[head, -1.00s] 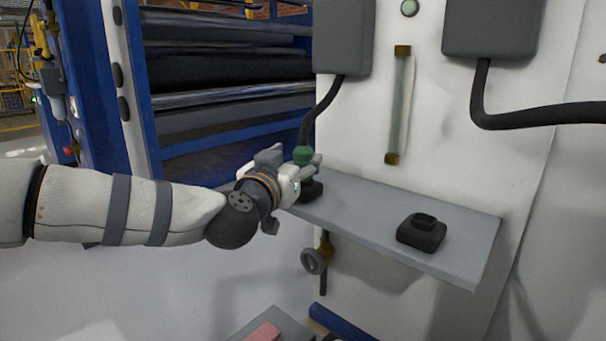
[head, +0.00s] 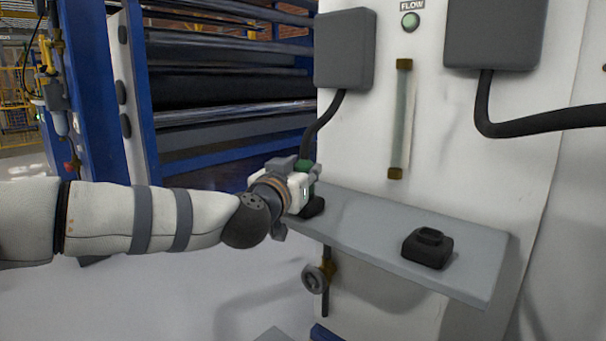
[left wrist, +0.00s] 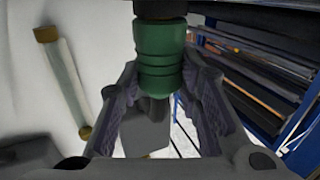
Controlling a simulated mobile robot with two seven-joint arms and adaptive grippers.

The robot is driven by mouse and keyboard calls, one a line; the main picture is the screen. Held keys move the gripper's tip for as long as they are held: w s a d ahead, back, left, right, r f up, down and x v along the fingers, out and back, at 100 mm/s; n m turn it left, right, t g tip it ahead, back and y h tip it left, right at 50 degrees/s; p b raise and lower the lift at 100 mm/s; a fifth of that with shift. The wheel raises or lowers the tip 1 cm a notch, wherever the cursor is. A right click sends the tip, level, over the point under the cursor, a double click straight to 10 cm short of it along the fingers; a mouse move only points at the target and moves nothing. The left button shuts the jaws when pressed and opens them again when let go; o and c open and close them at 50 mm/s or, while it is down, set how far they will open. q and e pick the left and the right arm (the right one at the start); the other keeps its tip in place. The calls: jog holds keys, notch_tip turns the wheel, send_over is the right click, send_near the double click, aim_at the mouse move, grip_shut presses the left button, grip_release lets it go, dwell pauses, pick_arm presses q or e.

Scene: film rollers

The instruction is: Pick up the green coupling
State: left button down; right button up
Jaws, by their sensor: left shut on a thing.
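The green coupling (left wrist: 160,55) stands between the two fingers of my left gripper (left wrist: 160,105) in the left wrist view, with a dark part above it at the picture's top. In the head view only a bit of the green coupling (head: 305,166) shows past my left gripper (head: 308,180), at the left end of the grey shelf. The gripper is shut on the coupling. A black base (head: 312,207) shows just below the gripper. The fingers hide much of the coupling. My right gripper is not in view.
The grey shelf (head: 380,240) holds a second black base (head: 428,247) at its right, empty on top. A valve (head: 315,277) hangs below the shelf. Grey boxes (head: 345,48) with black hoses and a sight tube (head: 399,120) are on the white panel. A blue roller rack (head: 140,90) stands left.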

aim_at(302, 164)
pick_arm(q)
notch_tip(302, 164, up, 3)
jog(key=shift+r+p, duration=0.2)
jog(key=shift+p, duration=0.4)
jog(key=s+r+p, duration=0.7)
jog(key=s+r, duration=0.2)
jog(key=s, duration=0.5)
jog(key=shift+r, duration=0.3)
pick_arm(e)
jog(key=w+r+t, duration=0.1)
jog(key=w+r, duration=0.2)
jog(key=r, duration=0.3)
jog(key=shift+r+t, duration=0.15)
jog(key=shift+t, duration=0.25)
